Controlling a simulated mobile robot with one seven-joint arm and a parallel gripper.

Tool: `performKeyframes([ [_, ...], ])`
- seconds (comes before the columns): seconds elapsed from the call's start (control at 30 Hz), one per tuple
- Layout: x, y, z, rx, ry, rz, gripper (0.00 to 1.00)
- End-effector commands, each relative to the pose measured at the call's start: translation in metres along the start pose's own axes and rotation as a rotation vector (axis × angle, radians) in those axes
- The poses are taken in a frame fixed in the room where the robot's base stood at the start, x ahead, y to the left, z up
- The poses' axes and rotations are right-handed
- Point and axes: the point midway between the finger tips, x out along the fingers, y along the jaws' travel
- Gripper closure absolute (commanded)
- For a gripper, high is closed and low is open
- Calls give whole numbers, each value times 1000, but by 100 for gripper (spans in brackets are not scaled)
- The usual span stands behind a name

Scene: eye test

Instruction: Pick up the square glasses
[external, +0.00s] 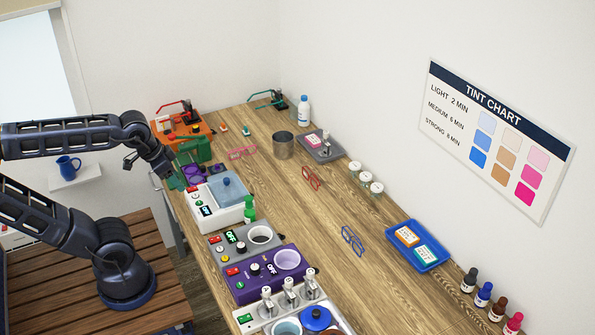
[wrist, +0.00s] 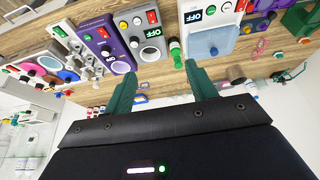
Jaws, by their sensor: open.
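Three pairs of glasses lie on the wooden table in the external view: red glasses (external: 312,178) near the middle, blue glasses (external: 353,241) nearer the front, and pink-red glasses (external: 242,153) toward the back. They are too small for me to tell surely which pair is square. A pink pair also shows in the wrist view (wrist: 262,47). My gripper (external: 183,174) is over the table's left edge, apart from all the glasses. In the wrist view my gripper's green fingers (wrist: 159,69) are spread, with nothing between them.
A white machine with a blue lid (external: 228,187), a grey unit (external: 260,235) and a purple unit (external: 287,260) line the left edge. A metal cup (external: 283,146), a grey tray (external: 325,153), white jars (external: 365,178) and a blue tray (external: 432,257) stand farther right. The middle strip is mostly clear.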

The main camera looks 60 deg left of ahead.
Motion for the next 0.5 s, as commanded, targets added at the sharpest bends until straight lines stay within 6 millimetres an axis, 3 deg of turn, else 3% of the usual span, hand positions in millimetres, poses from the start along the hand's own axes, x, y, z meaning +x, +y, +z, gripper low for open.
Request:
performKeyframes([
  [0.27,0,0,-2,-6,-2,3,44],
  [0.37,0,2,-12,-32,-12,15,44],
  [0.5,3,8,-40,-119,-44,50,44],
])
